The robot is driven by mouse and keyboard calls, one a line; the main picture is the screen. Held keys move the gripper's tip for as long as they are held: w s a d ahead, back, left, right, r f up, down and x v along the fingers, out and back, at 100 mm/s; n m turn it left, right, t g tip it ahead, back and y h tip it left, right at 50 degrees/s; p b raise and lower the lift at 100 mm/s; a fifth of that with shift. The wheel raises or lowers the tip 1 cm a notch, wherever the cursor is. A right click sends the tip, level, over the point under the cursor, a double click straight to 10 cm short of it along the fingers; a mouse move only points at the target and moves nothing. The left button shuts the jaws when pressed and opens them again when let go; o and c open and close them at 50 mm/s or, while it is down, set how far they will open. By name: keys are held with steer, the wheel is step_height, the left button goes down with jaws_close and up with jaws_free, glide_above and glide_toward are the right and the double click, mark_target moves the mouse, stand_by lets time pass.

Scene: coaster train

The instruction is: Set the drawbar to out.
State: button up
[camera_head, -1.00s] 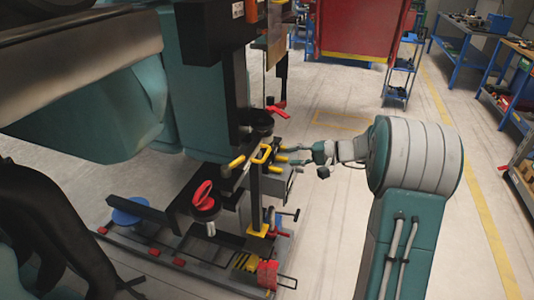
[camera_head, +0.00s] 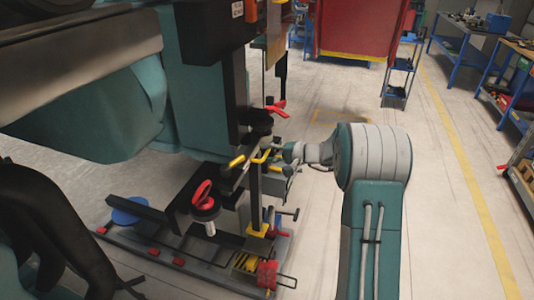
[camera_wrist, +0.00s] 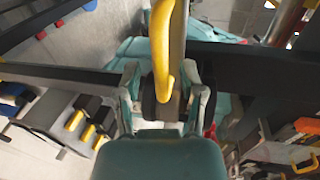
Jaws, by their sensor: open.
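A yellow handle (camera_wrist: 161,50) runs down the middle of the wrist view beside a grey bar, and its lower end hooks over between my fingers. My gripper (camera_wrist: 163,98) is open, one finger on each side of the bar's lower end; contact cannot be told. In the head view my gripper (camera_head: 284,163) is at the right side of the machine, close to the yellow-topped black post (camera_head: 255,190). A yellow grip (camera_head: 236,161) shows just left of that post. I cannot tell for certain which part is the drawbar or how it is set.
A red-topped knob (camera_head: 203,194), a blue disc (camera_head: 129,214) and a red lever (camera_head: 276,108) are on or around the machine. A dark beam (camera_wrist: 60,73) crosses the wrist view. The floor right of my arm is clear up to the blue benches (camera_head: 463,48).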

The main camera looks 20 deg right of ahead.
steer(key=shift+a, duration=0.1)
jaws_close()
